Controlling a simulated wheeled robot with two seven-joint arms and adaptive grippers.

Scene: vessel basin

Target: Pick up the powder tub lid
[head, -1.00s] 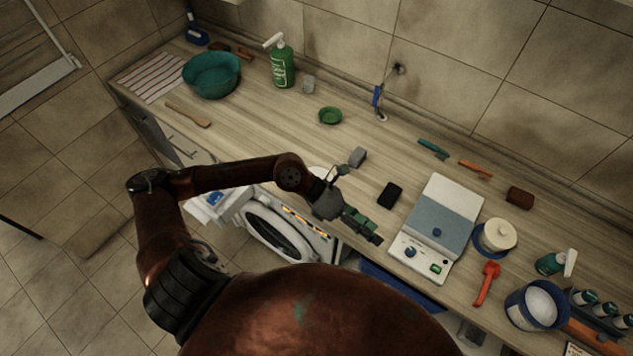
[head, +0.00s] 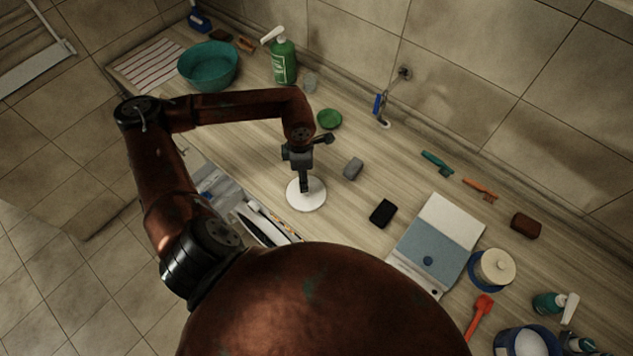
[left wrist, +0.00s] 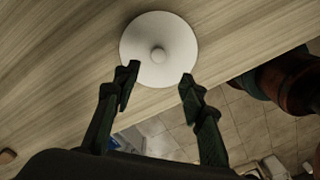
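The powder tub lid is a round white disc (head: 312,203) with a small knob in its middle, lying flat on the wooden counter near its front edge. It also shows at the top of the left wrist view (left wrist: 180,42). My left gripper (head: 304,188) points down over the lid and covers part of it in the head view. In the left wrist view its two fingers (left wrist: 158,84) are spread apart with nothing between them, the knob lying just beyond the tips. How high they are above the lid is hard to tell. My right gripper is not in view.
A grey block (head: 353,168) and a black block (head: 383,213) lie right of the lid. A green dish (head: 329,119) stands behind.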

